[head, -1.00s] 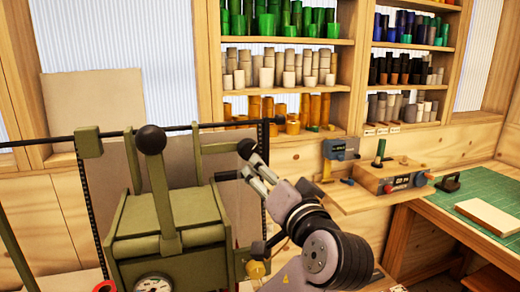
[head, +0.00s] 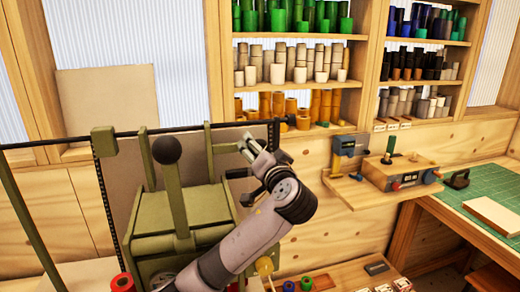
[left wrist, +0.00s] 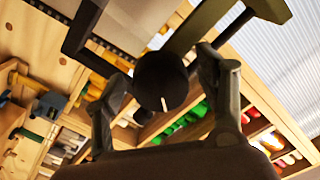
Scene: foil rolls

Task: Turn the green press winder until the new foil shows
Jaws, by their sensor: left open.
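The green press (head: 185,215) stands at the left, with an upright lever topped by a dark ball (head: 166,150). My left gripper (head: 247,150) is at the press's upper right side, its arm crossing the press front. In the left wrist view, a round black knob (left wrist: 162,80) with a small white mark sits between the two parted fingers of the left gripper (left wrist: 165,85). I cannot tell whether either finger touches it. In the head view the fingers mostly cover this spot. The foil's state cannot be made out. My right gripper is not in view.
A dark rod with a ball end (head: 303,118) runs across behind the press. Shelves of coloured rolls (head: 300,62) stand at the back. A wooden ledge with a small device (head: 400,172) is at right, beside a green cutting mat (head: 490,195). A red roll (head: 122,283) lies lower left.

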